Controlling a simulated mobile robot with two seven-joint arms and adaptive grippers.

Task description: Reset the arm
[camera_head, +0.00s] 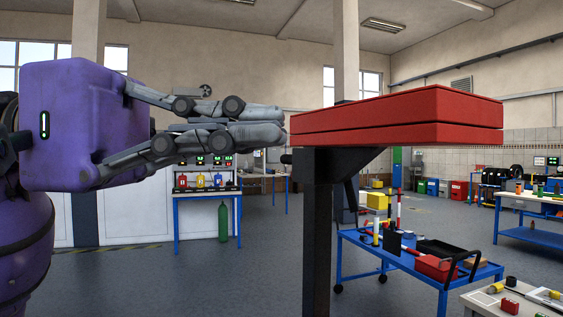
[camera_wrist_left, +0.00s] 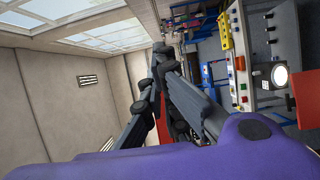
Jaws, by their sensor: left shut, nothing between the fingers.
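My left gripper (camera_head: 284,128) reaches in from the left in the head view, its two grey fingers together with nothing held. Its tips are at the left end of a red, two-layer slab (camera_head: 395,112), and I cannot tell whether they touch it. The slab lies level on top of a dark post (camera_head: 318,230). In the left wrist view the gripper (camera_wrist_left: 163,58) shows above my purple wrist housing, its tips close together. A bit of red shows behind the fingers there. My right gripper is in neither view.
A blue trolley (camera_head: 365,262) with tools and a red box stands behind the post at the right. A bench (camera_head: 515,298) is at the lower right corner. A blue-legged table (camera_head: 207,192) with small coloured items stands further back, beside a green cylinder (camera_head: 223,222). Open floor lies left of the post.

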